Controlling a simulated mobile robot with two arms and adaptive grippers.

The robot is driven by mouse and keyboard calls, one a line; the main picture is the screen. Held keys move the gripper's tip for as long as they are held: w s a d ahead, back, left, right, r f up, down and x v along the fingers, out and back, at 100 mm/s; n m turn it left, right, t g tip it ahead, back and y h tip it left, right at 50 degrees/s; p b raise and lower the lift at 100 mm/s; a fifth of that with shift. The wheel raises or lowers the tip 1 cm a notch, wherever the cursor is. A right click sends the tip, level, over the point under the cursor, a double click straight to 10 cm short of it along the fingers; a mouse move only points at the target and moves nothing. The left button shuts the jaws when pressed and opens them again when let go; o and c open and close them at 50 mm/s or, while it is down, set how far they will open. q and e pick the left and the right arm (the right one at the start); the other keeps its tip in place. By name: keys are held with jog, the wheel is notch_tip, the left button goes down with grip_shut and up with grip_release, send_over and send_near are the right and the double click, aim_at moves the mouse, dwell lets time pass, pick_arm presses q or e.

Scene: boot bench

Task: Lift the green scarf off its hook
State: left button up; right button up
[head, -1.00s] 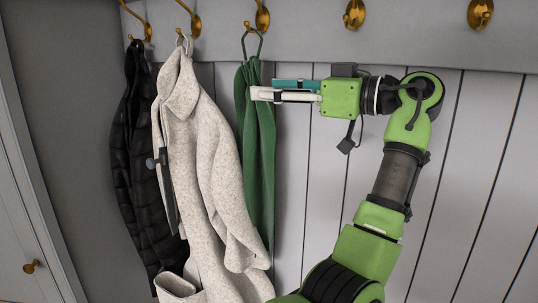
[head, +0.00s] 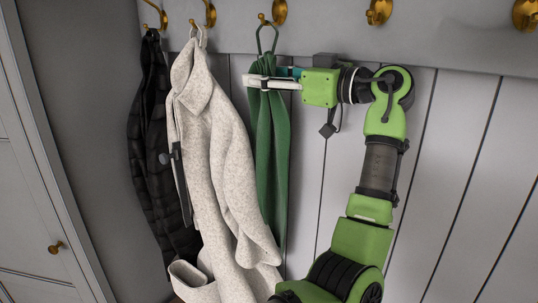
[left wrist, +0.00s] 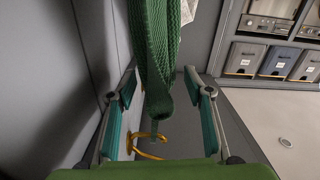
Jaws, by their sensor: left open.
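The green scarf (head: 270,150) hangs by a thin green loop from a brass hook (head: 279,12) on the wall rail. My left gripper (head: 262,78) is level with the scarf's top, just below the loop. Its pale finger crosses in front of the scarf, and its teal finger pad is partly hidden behind. In the left wrist view the scarf (left wrist: 155,55) hangs between the two open fingers of the gripper (left wrist: 160,103), with a gap on each side. The brass hook (left wrist: 148,153) shows there too. My right gripper is not in view.
A cream coat (head: 215,150) hangs close to the left of the scarf, with a black quilted jacket (head: 150,150) beyond it. Empty hooks (head: 379,11) are on the right. The panelled wall is close behind. A grey cabinet (head: 30,200) stands at the left.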

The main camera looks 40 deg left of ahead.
pick_arm(q)
jog(key=shift+s+a+r+p, duration=0.1)
jog(key=shift+a+r+p, duration=0.1)
jog(key=shift+a+p, duration=0.3)
jog(key=shift+s+a+r+p, duration=0.1)
jog(key=shift+a+r+p, duration=0.1)
jog(key=shift+a+p, duration=0.3)
jog(key=shift+s+a+f+p, duration=0.1)
jog(key=shift+a+p, duration=0.2)
jog(key=shift+a, duration=0.25)
jog(key=shift+s+a+f+p, duration=0.1)
jog(key=shift+a+p, duration=0.15)
jog(key=shift+a, duration=0.3)
jog(key=shift+a+f, duration=0.15)
jog(key=shift+a, duration=0.1)
jog(key=shift+d, duration=0.1)
grip_shut()
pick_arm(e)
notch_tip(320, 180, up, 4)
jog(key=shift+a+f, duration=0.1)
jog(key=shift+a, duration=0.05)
pick_arm(q)
jog(key=shift+a, duration=0.2)
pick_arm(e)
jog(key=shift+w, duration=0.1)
pick_arm(q)
jog(key=shift+w, duration=0.1)
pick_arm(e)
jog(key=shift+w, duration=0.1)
